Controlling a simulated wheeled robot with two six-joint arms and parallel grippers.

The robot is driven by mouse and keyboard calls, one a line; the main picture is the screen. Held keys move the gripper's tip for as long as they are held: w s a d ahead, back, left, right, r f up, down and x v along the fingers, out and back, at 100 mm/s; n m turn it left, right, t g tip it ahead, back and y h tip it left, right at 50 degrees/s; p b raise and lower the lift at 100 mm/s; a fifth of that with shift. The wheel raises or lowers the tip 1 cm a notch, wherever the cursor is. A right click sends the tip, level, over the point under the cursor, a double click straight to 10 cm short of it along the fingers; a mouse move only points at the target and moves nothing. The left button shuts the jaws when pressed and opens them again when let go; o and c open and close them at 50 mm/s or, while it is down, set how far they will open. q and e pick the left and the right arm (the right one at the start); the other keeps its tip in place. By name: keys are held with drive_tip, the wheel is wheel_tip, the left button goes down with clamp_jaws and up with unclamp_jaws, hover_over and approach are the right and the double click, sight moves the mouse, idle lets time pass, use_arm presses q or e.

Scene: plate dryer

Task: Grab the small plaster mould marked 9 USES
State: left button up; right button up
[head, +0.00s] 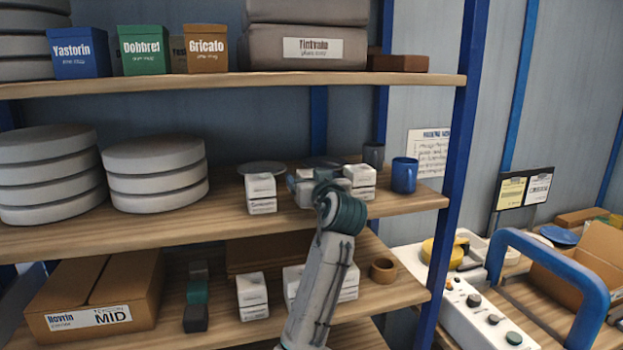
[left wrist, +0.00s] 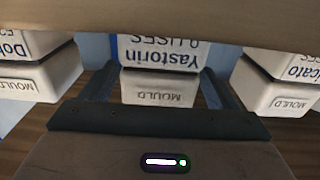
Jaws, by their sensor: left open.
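Three small white plaster moulds stand in a row on the middle shelf. In the left wrist view, upside down, the middle mould (left wrist: 158,88) reads "Yastorin" and "USES", with a blurred digit that looks like 9. My left gripper (left wrist: 160,84) is open, with one finger on each side of this mould; I cannot tell whether they touch it. In the head view my left arm and wrist mostly hide the middle mould. The left mould (head: 261,194) and the right mould (head: 359,182) show beside it; their use counts are not readable. My right gripper is not in view.
In the wrist view the neighbouring moulds (left wrist: 40,80) and (left wrist: 275,85) stand close to the fingers. A blue mug (head: 404,175) stands at the right, stacked grey discs (head: 155,175) at the left. The upper shelf (head: 230,82) hangs above.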

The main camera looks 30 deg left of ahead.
use_arm(q)
drive_tip(key=shift+w+a+f, duration=0.15)
drive_tip(key=shift+w+a, duration=0.15)
drive_tip(key=shift+d, duration=0.15)
drive_tip(key=c, duration=1.3)
